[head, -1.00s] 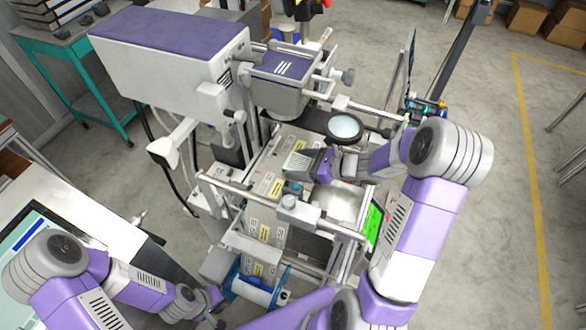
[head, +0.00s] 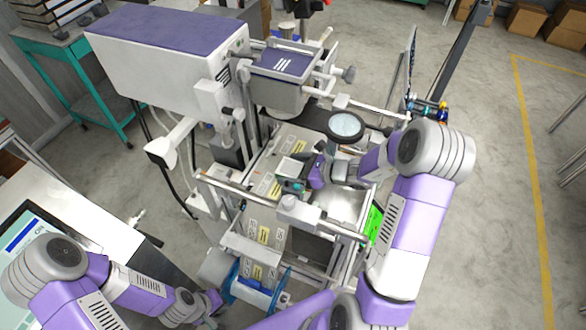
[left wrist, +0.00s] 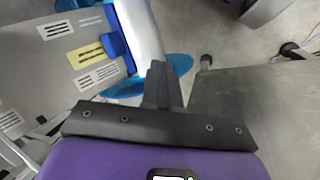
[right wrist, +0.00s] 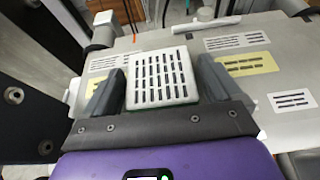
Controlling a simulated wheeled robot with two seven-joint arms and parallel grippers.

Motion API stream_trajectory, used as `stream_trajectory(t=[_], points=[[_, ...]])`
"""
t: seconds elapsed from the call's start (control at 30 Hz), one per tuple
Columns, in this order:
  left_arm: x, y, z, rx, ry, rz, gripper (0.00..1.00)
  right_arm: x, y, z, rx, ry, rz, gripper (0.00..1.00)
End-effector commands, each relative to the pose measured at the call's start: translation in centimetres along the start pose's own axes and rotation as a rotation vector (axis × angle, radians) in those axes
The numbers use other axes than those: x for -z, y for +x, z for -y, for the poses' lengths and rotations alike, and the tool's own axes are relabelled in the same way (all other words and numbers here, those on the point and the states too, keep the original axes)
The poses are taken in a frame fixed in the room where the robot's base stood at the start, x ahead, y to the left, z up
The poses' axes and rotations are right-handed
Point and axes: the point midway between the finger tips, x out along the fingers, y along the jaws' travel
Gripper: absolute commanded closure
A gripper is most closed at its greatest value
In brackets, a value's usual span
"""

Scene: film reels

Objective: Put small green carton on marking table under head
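The small green carton (head: 291,168), with a white top full of dark slots, is between the fingers of my right gripper (head: 303,176). In the right wrist view the carton (right wrist: 163,80) fits closely between both fingers, with a thin green edge along its near side. The gripper appears shut on it, above the grey labelled marking table (right wrist: 262,88). Whether the carton touches the table is unclear. The machine's head (head: 287,75) stands behind and above the table. My left gripper (head: 213,303) is low at the left; its fingers are together and empty in the left wrist view (left wrist: 163,85).
A round lens (head: 345,127) on an arm stands close behind my right gripper. A metal rail (head: 250,195) crosses in front of the table. A green screen (head: 373,223) is at the right.

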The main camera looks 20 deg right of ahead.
Motion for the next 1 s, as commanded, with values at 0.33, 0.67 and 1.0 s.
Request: stream_trajectory(t=[0.33,0.67,1.0], points=[[0.0,-0.3,-0.1,0.000,0.000,0.000,1.00,-0.3,-0.1,0.0,0.000,0.000,0.000,0.00],[-0.1,-1.5,-0.6,0.000,0.000,0.000,1.00,-0.5,-5.9,0.1,0.005,0.000,0.000,0.00],[-0.1,-2.3,-0.9,0.000,0.000,0.000,1.00,-0.5,-11.5,0.1,0.002,0.000,0.000,0.00]])
